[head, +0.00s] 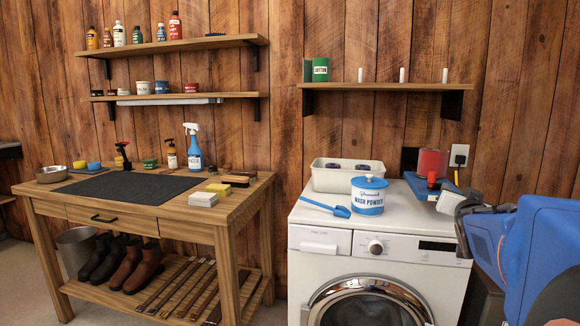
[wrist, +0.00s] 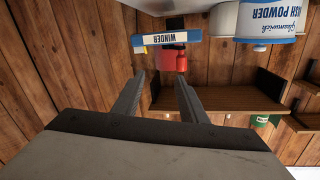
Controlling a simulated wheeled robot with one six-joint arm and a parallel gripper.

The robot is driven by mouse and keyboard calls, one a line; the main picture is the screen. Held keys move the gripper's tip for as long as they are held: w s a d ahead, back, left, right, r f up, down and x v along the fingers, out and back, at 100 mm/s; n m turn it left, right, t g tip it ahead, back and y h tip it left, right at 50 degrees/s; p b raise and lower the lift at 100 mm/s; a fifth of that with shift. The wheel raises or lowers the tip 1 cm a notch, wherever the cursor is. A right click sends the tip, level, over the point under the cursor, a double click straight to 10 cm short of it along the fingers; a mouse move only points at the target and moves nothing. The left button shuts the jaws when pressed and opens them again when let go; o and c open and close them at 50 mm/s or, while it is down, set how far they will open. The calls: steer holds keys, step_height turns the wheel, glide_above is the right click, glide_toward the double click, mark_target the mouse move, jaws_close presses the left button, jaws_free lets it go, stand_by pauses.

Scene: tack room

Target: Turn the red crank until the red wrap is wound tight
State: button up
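The winder stands on the back right of the washing machine top, with a blue base (head: 418,187). The red wrap (head: 433,162) is a thick upright roll above the base. The red crank (head: 431,177) has a small red knob at the roll's front. The wrist view is upside down and shows the blue WINDER plate (wrist: 167,39), with the crank knob (wrist: 181,64) in front of the wrap. My gripper (wrist: 160,79) is open and empty, its fingers short of the crank. In the head view, its end (head: 459,205) is right of the winder, its fingers partly hidden.
A wash powder tub (head: 368,196), a blue scoop (head: 324,207) and a white tray (head: 347,179) stand on the washing machine (head: 320,264) left of the winder. A shelf (head: 385,87) hangs above. A wall socket (head: 458,156) with a yellow cable is behind.

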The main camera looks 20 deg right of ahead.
steer(key=w+d+n, duration=0.1)
steer(key=w+d, duration=0.1)
steer(key=w, duration=0.3)
steer(key=w+d+n+t+y, duration=0.1)
steer(key=w+d, duration=0.1)
steer(key=w, duration=0.4)
steer(key=w+d+n, duration=0.2)
steer(key=w, duration=0.3)
steer(key=shift+w+d+r+y, duration=0.25)
steer(key=shift+w+d+y, duration=0.05)
steer(key=shift+w+d, duration=0.1)
jaws_close()
